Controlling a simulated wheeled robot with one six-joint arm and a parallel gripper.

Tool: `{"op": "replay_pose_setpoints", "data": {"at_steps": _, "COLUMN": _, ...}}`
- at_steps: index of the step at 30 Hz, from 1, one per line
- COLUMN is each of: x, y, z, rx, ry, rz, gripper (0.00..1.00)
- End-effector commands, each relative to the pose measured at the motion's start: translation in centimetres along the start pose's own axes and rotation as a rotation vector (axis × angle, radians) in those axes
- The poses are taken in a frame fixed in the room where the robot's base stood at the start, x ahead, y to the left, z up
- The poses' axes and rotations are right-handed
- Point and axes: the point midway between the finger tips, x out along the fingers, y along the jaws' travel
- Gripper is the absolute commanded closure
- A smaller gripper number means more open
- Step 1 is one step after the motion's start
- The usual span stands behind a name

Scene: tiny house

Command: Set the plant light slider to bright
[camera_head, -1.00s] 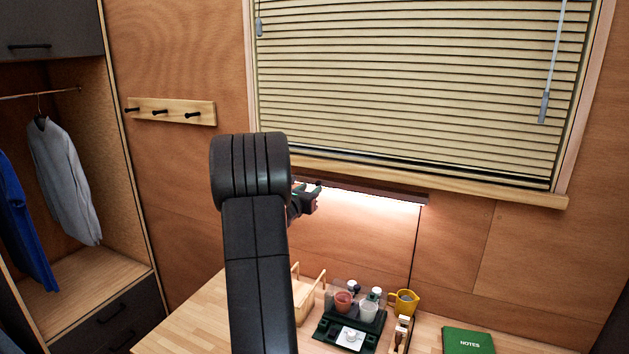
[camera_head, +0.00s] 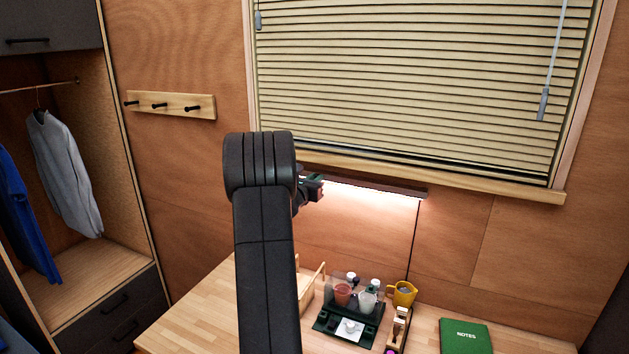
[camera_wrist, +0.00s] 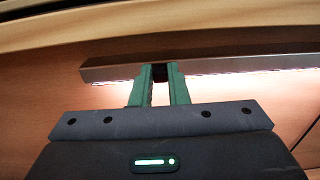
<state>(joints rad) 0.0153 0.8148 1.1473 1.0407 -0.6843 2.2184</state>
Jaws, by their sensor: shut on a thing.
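The plant light (camera_head: 395,190) is a thin dark bar under the window, casting a warm white glow on the wall below. Its bar also spans the wrist view (camera_wrist: 235,66). A small dark slider knob (camera_wrist: 160,68) sits on the bar's front, left of the middle in the wrist view. My gripper (camera_head: 316,184) is at the bar's left part. In the wrist view its green fingers (camera_wrist: 160,76) are closed on either side of the knob. The knob is hidden in the head view, and my arm covers the bar's left end there.
Below is a wooden desk (camera_head: 190,312) with a dark green tray (camera_head: 325,322) holding cups, a yellow mug (camera_head: 403,292) and a green notes book (camera_head: 465,336). The window blind (camera_head: 420,85) and its sill are just above the light. A cord hangs from the light's right end.

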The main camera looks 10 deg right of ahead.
Motion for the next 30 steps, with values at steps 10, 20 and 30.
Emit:
{"op": "replay_pose_setpoints", "data": {"at_steps": 10, "x": 0.1, "y": -1.2, "z": -0.3, "rx": 0.003, "ry": -0.002, "rz": -0.003, "gripper": 1.00}}
{"op": "replay_pose_setpoints", "data": {"at_steps": 20, "x": 0.0, "y": -3.8, "z": -0.1, "rx": 0.001, "ry": -0.003, "rz": -0.001, "gripper": 1.00}}
{"op": "replay_pose_setpoints", "data": {"at_steps": 30, "x": 0.0, "y": -3.8, "z": 0.1, "rx": 0.000, "ry": -0.001, "rz": 0.000, "gripper": 0.78}}
